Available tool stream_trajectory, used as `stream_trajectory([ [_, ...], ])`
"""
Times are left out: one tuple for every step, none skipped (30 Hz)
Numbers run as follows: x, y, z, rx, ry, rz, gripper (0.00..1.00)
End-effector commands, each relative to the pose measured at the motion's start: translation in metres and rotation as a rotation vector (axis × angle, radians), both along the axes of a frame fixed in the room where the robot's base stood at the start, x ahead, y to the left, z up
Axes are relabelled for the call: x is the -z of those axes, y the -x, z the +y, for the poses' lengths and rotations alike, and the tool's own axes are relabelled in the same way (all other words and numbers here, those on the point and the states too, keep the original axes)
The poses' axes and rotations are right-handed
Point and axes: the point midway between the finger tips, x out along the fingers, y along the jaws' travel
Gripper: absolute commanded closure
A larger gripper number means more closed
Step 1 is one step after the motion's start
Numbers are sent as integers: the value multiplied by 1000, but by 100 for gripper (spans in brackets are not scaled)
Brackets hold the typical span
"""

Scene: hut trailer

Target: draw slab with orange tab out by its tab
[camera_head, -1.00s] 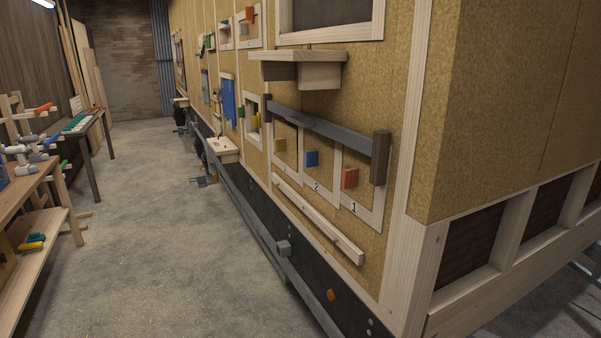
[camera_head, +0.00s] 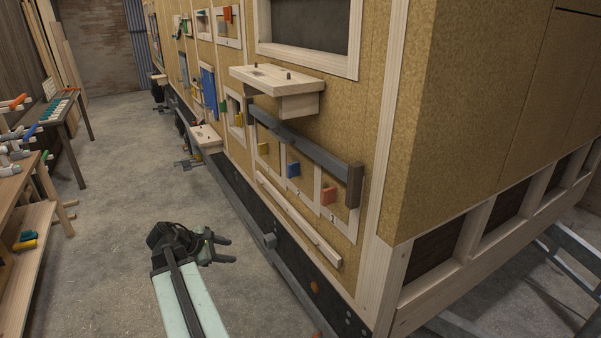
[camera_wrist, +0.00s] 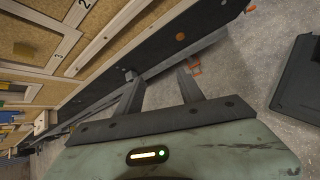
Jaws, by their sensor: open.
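The orange tab (camera_head: 328,197) sticks out from the wall at the rightmost of three numbered bays, the one marked 1. Its slab (camera_head: 340,212) looks tan like the wall, and its edges are hard to make out. A blue tab (camera_head: 293,170) and a yellow tab (camera_head: 263,149) sit at the bays to its left. My gripper (camera_head: 230,250) is open and empty, low over the floor, left of the bays and well apart from the orange tab. Its fingers (camera_wrist: 158,80) show apart in the wrist view, where the orange tab is not seen.
A dark grey bar (camera_head: 300,144) slants across the tops of the bays, with an upright end block (camera_head: 355,186). A pale rail (camera_head: 298,221) runs below them. A wooden shelf (camera_head: 278,80) juts out above. A workbench (camera_head: 20,205) stands at left.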

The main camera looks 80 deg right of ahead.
Motion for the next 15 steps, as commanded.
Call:
stream_trajectory([
  [-41, 35, -28, 2, 14, 79, 55],
  [-56, 55, -42, -3, 19, 134, 55],
  [-75, 82, -59, -7, 22, 204, 55],
  [-88, 101, -70, -11, 22, 256, 55],
  [-100, 119, -80, -13, 19, 305, 55],
  [-116, 142, -91, -14, 13, 367, 55],
  [-126, 157, -98, -15, 7, 410, 55],
  [-135, 171, -104, -17, 1, 447, 55],
  [-144, 186, -110, -18, -8, 492, 55],
  [-151, 197, -113, -18, -14, 521, 55],
  [-155, 205, -116, -18, -19, 544, 55],
  [-160, 214, -119, -18, -26, 570, 55],
  [-162, 219, -120, -19, -31, 583, 55],
  [-164, 222, -121, -20, -34, 595, 55],
  [-165, 224, -122, -21, -36, 603, 55],
])
